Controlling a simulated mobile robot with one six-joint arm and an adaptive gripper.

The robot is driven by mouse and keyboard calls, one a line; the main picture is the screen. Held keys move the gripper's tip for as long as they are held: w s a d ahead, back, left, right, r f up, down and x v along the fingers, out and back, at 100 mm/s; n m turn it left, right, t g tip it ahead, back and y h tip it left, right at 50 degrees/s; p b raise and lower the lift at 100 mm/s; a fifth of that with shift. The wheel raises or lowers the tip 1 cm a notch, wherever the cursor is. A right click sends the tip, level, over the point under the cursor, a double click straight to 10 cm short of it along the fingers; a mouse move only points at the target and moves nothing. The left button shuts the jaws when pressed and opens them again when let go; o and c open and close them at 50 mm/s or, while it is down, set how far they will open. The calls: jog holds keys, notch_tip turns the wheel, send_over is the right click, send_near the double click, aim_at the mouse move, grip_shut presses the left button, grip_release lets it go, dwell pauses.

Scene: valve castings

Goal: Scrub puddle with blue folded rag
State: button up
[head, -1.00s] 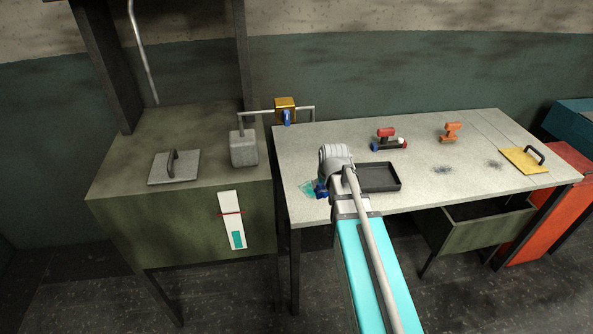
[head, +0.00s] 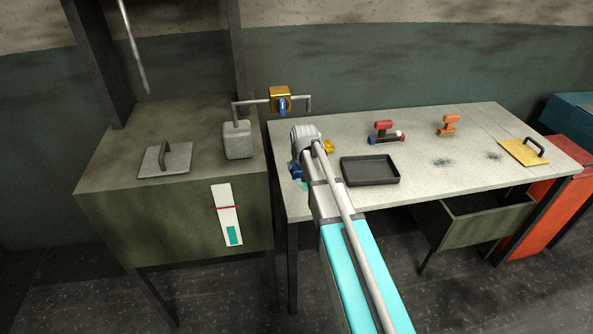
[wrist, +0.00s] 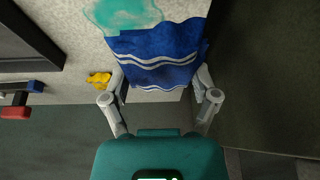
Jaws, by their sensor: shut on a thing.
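The blue folded rag (wrist: 158,52) with white stripes is held between the two fingers of my gripper (wrist: 160,78) in the wrist view. The teal puddle (wrist: 122,13) lies on the pale table top, and the rag's edge overlaps its border in that view. I cannot tell whether the rag is pressed on the surface. In the head view, a bit of the rag (head: 296,171) and a sliver of the puddle (head: 299,184) show left of my wrist, near the table's left end. My arm hides the fingers there.
A black tray (head: 370,182) lies right of my arm. A small yellow thing (head: 328,146) sits just behind my wrist. Red-handled (head: 384,130) and orange (head: 448,124) pieces stand farther right.

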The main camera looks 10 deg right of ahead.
jog(key=shift+w+a+f, duration=0.15)
jog(key=shift+w+a, duration=0.05)
jog(key=shift+w, duration=0.2)
jog(key=shift+w+a+f, duration=0.15)
jog(key=shift+w, duration=0.2)
